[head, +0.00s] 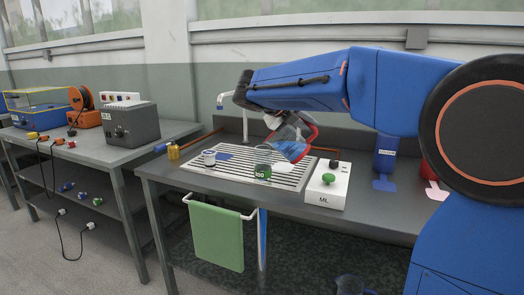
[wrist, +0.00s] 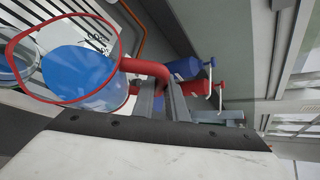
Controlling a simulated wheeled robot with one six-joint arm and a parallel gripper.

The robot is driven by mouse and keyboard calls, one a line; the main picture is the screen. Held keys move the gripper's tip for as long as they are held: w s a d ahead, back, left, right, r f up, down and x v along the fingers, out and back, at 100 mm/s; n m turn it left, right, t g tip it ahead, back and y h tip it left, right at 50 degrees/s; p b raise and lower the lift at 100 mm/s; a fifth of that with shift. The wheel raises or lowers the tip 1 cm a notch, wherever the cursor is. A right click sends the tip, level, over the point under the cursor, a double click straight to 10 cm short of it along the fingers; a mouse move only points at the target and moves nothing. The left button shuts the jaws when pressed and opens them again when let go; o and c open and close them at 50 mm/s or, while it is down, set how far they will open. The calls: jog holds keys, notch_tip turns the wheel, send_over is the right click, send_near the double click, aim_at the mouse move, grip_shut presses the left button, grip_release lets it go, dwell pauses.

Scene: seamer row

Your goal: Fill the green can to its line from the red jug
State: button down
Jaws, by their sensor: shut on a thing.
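The red jug (head: 291,144) is clear with a red rim and handle. It hangs tilted in my gripper (head: 274,120), just above and right of the green can. In the wrist view, my gripper (wrist: 163,100) is shut on the handle of the jug (wrist: 82,70), and blue liquid lies inside. The green can (head: 262,164) is a clear vessel with a green number label, standing upright on the slatted drain tray (head: 205,170). Its fill line and level are too small to read. A clear rim at the wrist view's left edge may be the can.
A white box with a green button (head: 328,182) stands right of the tray. A blue dispenser (head: 384,158) and a red one (head: 428,170) stand at the back right. A green towel (head: 216,235) hangs in front.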

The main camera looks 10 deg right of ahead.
jog(key=shift+w+a+r+n+h+p, duration=0.15)
jog(key=shift+a+r+h+p, duration=0.1)
jog(key=shift+r+p, duration=0.15)
jog(key=shift+w+a+r+n+h+p, duration=0.15)
jog(key=shift+r+h+p, duration=0.15)
jog(key=shift+r, duration=0.15)
dwell(2.4)
jog(key=shift+s, duration=0.1)
